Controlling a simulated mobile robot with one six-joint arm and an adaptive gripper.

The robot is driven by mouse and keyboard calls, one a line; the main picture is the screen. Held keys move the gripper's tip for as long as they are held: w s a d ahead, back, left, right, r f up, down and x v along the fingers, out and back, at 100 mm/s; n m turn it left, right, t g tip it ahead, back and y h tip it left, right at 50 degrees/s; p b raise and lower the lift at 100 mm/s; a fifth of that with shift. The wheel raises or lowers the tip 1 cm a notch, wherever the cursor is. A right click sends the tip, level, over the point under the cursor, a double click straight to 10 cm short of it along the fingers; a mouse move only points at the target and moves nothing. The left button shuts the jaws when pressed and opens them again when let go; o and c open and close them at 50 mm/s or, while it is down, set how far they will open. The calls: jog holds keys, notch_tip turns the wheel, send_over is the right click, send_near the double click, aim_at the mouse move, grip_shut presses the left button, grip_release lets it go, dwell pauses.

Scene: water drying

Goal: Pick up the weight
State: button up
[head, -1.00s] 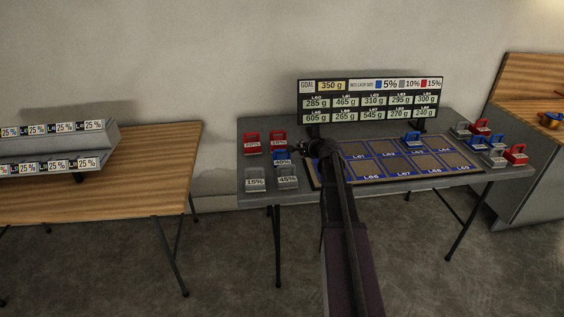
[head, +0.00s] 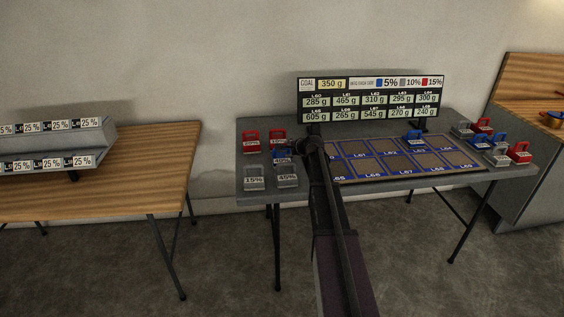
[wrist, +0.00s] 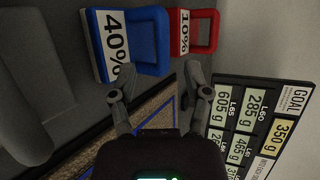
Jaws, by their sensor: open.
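Several weights with handles stand on the left end of the dark table. A blue weight (head: 282,157) is the closest to my gripper (head: 312,148). In the wrist view this blue weight (wrist: 164,35), labelled 40%, is just beyond my fingertips, and a red weight (wrist: 211,32) labelled 10% is beside it. My gripper (wrist: 158,72) is open with nothing between its fingers. Two red weights (head: 250,143) stand behind the blue one and two grey weights (head: 255,178) in front. The head view does not clearly show the fingers.
A mat with marked squares (head: 420,160) lies right of my gripper, with another blue weight (head: 413,136) on it. A sign board (head: 370,98) stands at the back. More weights (head: 497,157) stand at the right end. A wooden table (head: 160,165) is on the left.

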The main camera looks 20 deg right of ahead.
aim_at(282, 155)
jog(key=shift+b+x, duration=1.25)
jog(key=shift+x, duration=1.35)
jog(key=shift+a+r, duration=0.1)
jog(key=shift+r, duration=0.05)
grip_shut()
